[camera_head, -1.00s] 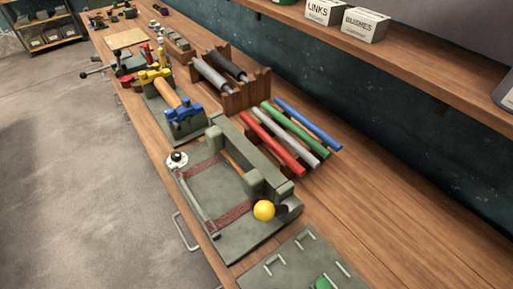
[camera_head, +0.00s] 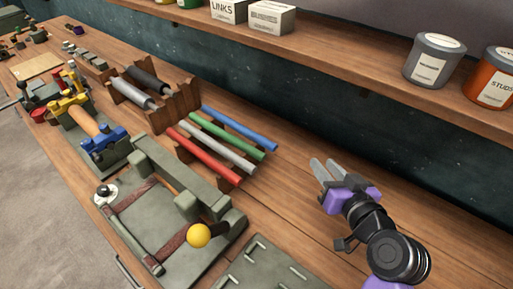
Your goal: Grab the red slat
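The red slat (camera_head: 204,158) is a long round rod, the nearest in a row of several. It lies beside a grey-white slat (camera_head: 222,146), a green slat (camera_head: 228,136) and a blue slat (camera_head: 240,128), all slanting the same way on a wooden rack. The red slat's near end lies just behind the grey-green fixture. My gripper (camera_head: 320,171) is in view at the right, above the bench and right of the slats. Its two grey fingers are apart with nothing between them, pointing up and left. It touches no slat.
A grey-green clamp fixture (camera_head: 150,220) with a yellow knob (camera_head: 199,236) stands in front of the red slat. A wooden cradle (camera_head: 180,103) with dark and grey rollers stands behind left. A shelf (camera_head: 350,55) with boxes and cans runs above. The bench between slats and gripper is clear.

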